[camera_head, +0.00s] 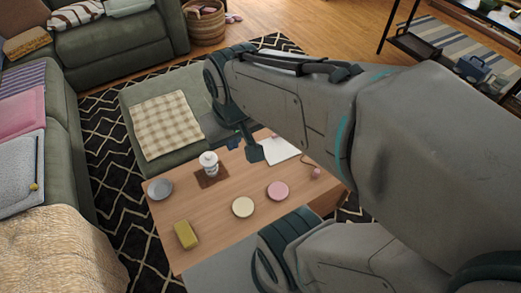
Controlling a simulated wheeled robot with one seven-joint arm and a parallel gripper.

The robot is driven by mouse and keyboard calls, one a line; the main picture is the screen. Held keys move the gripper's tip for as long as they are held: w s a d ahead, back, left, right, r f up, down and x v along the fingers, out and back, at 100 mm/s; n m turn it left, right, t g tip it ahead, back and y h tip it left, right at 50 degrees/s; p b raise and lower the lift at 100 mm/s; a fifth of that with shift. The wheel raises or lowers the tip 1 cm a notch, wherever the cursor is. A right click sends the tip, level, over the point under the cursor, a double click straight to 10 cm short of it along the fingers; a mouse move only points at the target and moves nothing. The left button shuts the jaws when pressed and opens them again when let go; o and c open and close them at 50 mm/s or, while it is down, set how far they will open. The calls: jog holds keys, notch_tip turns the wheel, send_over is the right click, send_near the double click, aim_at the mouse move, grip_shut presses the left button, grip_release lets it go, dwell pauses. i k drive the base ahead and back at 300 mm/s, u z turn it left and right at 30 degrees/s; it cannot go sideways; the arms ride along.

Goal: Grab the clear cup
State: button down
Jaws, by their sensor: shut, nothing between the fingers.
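A small whitish vessel (210,164) stands upright on a brown mat (206,180) on the wooden coffee table (207,227). It may be the clear cup, but at this size I cannot tell if it is see-through. My gripper (246,150) hangs over the table's far side, to the right of this vessel and apart from it. My gripper is shut and empty. My arm covers the table's right part and part of the floor.
A grey dish (160,189), a yellow block (186,234), a cream disc (243,207), a pink disc (278,191) and white paper (280,150) lie on the table. A green ottoman with a checked cloth (167,124) adjoins its far side. Green sofas (106,40) stand left and behind.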

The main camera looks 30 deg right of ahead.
aim_at(213, 171)
jog(key=u, duration=0.05)
jog(key=k, duration=0.5)
jog(key=u, duration=1.5)
jog(key=k, duration=0.85)
jog(key=z, duration=1.15)
jog(key=i, duration=1)
jog(key=z, duration=0.05)
